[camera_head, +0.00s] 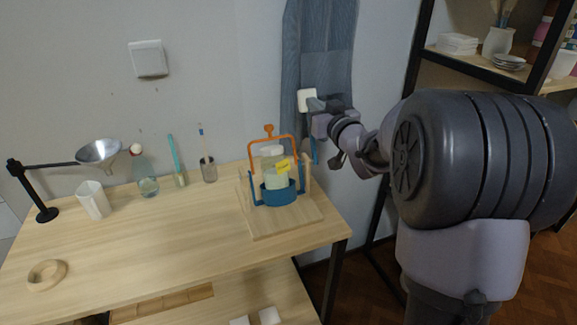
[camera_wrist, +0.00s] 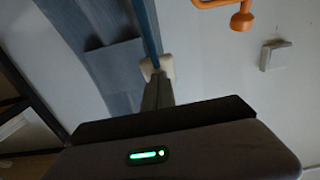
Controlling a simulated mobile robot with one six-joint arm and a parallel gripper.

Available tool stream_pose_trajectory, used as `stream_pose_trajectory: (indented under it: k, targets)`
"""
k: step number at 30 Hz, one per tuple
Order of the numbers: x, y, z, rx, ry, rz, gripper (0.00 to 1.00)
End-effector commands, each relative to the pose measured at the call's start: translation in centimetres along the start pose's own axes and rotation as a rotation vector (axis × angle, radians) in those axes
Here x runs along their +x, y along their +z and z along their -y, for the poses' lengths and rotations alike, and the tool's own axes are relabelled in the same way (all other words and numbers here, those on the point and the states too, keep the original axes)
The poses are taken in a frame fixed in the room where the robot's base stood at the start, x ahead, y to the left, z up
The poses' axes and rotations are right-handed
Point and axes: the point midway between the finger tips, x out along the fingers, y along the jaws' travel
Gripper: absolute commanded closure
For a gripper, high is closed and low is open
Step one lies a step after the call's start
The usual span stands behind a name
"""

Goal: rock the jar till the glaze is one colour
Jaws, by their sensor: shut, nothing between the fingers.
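The jar (camera_head: 276,180) stands in a blue cradle (camera_head: 277,196) on a wooden stand (camera_head: 268,227). It looks pale green with a yellow label (camera_head: 283,165) and a pale lid. It is too small to tell whether the glaze is even. An orange handle (camera_head: 268,130) arches over the jar and looks upright; its knob shows at the top of the wrist view (camera_wrist: 242,21). My gripper (camera_head: 314,104) is shut and empty, up and right of the handle and apart from it, near the wall. Its narrow fingers also show in the wrist view (camera_wrist: 156,80).
A grey-blue cloth (camera_head: 318,50) hangs behind my gripper. A white block (camera_head: 306,99) and a blue rod (camera_wrist: 146,25) are by the fingertips. A funnel on an arm (camera_head: 99,152), flask (camera_head: 147,186), white cup (camera_head: 93,200) and wooden ring (camera_head: 47,274) occupy the table's left. Its middle front is clear.

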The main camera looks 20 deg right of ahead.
Motion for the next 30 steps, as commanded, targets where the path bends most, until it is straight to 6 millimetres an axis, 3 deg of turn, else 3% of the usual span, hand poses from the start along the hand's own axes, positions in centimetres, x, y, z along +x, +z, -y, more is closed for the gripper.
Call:
stream_pose_trajectory:
  k: [4, 14, 19, 30]
  targets:
    - [1.1, 0.4, 0.0, 0.001, 0.000, 0.001, 1.00]
    - [1.3, 0.5, 0.0, 0.001, 0.000, 0.001, 1.00]
    - [2.8, 1.5, 0.0, 0.001, 0.000, 0.002, 1.00]
    - [-0.8, -0.1, 0.0, 0.000, 0.000, 0.001, 1.00]
